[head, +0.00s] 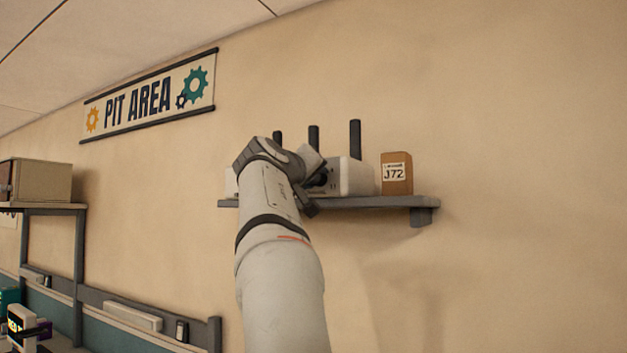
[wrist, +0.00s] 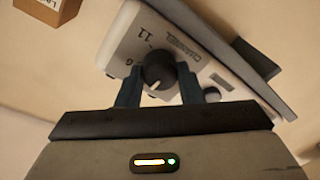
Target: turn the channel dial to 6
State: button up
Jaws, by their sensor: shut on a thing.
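A white router box (head: 354,177) with three dark antennas stands on a grey wall shelf. Its black channel dial (wrist: 158,68) shows in the wrist view beside the printed word CHANNEL, with the numerals 11 and 6 around it. A small white mark on the dial sits on its lower side in that view, and does not line up with the 6 or the 11. My gripper (wrist: 159,84) has a finger on each side of the dial and is shut on it. In the head view my gripper (head: 315,183) partly hides the router's front, and the markings cannot be read.
A brown box labelled J72 (head: 396,174) stands on the shelf (head: 375,203) just right of the router. A PIT AREA sign (head: 148,97) hangs on the wall to the upper left. A rack with a box (head: 42,180) is at far left. The wall to the right is clear.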

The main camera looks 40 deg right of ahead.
jog(key=m+b, duration=0.1)
jog(key=m, duration=0.1)
jog(key=f+m+b, duration=0.1)
jog(key=m+b, duration=0.1)
jog(key=m, duration=0.1)
jog(key=shift+h, duration=0.3)
jog(key=m+b, duration=0.2)
jog(key=m, duration=0.1)
jog(key=shift+w+r, duration=0.1)
jog(key=shift+m+g+h+b, duration=0.3)
jog(key=shift+m+b, duration=0.1)
jog(key=shift+m, duration=1.4)
jog(key=shift+r, duration=0.1)
jog(key=o, duration=1)
jog(key=shift+r, duration=0.1)
jog(key=shift+c, duration=0.2)
jog(key=shift+a, duration=0.1)
